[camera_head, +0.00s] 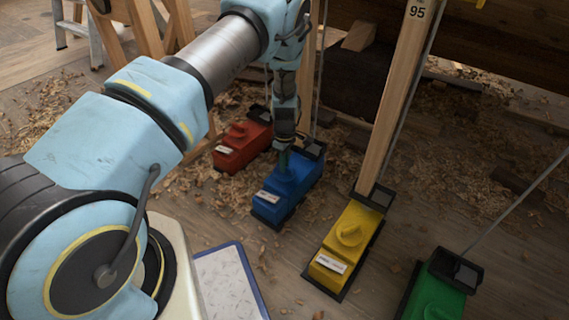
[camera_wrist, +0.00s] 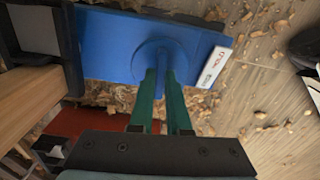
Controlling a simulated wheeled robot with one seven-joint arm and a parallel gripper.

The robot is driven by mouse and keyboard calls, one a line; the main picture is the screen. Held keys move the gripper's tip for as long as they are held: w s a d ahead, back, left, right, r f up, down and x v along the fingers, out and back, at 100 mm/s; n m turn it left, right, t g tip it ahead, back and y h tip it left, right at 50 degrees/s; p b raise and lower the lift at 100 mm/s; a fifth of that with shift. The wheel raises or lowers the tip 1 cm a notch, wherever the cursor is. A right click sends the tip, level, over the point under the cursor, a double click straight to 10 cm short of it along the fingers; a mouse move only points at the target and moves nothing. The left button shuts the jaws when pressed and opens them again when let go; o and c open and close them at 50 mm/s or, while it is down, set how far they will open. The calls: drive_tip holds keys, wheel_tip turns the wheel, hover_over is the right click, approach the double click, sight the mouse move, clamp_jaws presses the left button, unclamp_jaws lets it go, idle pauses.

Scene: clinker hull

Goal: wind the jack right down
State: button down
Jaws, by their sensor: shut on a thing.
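Four-coloured jacks stand in a row on the floor, and the blue jack (camera_head: 270,209) is the one under my gripper (camera_head: 284,163). In the wrist view, the blue jack (camera_wrist: 105,45) shows a round raised knob on its top and a white label (camera_wrist: 213,67) at one end. My gripper (camera_wrist: 162,72) points down with its two green fingers shut on that knob. The knob is partly hidden by the fingers. The label's writing is too small to read.
A red jack (camera_head: 228,152) is to the left; a yellow jack (camera_head: 337,252) and a green jack (camera_head: 431,297) are to the right. A wooden post (camera_head: 395,95) rises from the yellow jack. Shavings litter the floor.

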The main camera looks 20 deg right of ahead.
drive_tip(key=c, duration=0.9)
unclamp_jaws()
drive_tip(key=shift+r, duration=0.1)
wheel_tip(320, 180, up, 11)
drive_tip(key=p, duration=0.3)
drive_tip(key=shift+f, duration=0.2)
drive_tip(key=shift+o, duration=0.5)
